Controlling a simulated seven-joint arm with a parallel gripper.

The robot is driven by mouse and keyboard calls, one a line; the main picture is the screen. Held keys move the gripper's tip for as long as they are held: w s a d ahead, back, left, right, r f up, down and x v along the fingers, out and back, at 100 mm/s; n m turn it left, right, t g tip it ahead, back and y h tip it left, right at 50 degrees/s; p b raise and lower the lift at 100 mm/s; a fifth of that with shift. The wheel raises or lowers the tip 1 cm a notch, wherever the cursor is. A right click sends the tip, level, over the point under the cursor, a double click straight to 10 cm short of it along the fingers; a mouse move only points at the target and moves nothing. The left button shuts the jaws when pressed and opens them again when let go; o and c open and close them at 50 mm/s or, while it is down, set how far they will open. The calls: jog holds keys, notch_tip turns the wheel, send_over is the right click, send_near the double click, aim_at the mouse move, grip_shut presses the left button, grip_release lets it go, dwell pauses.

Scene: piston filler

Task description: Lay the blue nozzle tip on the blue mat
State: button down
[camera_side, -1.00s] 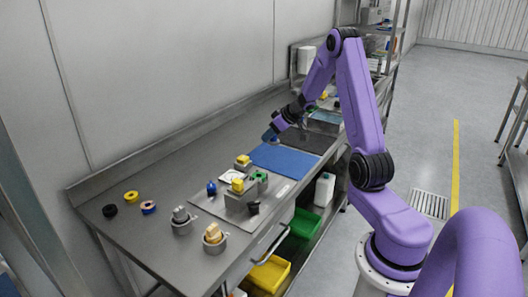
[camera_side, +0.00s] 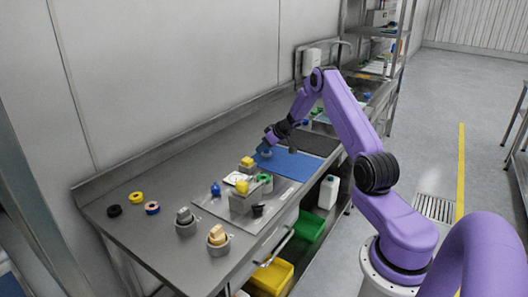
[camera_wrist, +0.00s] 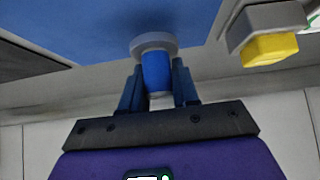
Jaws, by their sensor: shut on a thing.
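My gripper (camera_wrist: 158,66) is shut on a blue nozzle tip (camera_wrist: 156,73), a short blue cylinder with a wide grey flange at its far end. The flange overlaps the blue mat (camera_wrist: 70,22) in the wrist view; I cannot tell whether it touches the mat. In the side view my gripper (camera_side: 266,150) is low at the left end of the blue mat (camera_side: 296,164). The held tip is too small to make out clearly there. The rest of the mat looks bare.
A yellow-topped grey block (camera_side: 247,164) stands close by the mat's near left corner; it also shows in the wrist view (camera_wrist: 270,48). A metal plate (camera_side: 262,222) holds more parts, with a small blue piece (camera_side: 215,189) at its left. Coloured rings (camera_side: 137,198) lie further left.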

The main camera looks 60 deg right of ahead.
jog(key=shift+f, duration=0.95)
jog(key=shift+f, duration=0.1)
jog(key=c, duration=0.8)
grip_release()
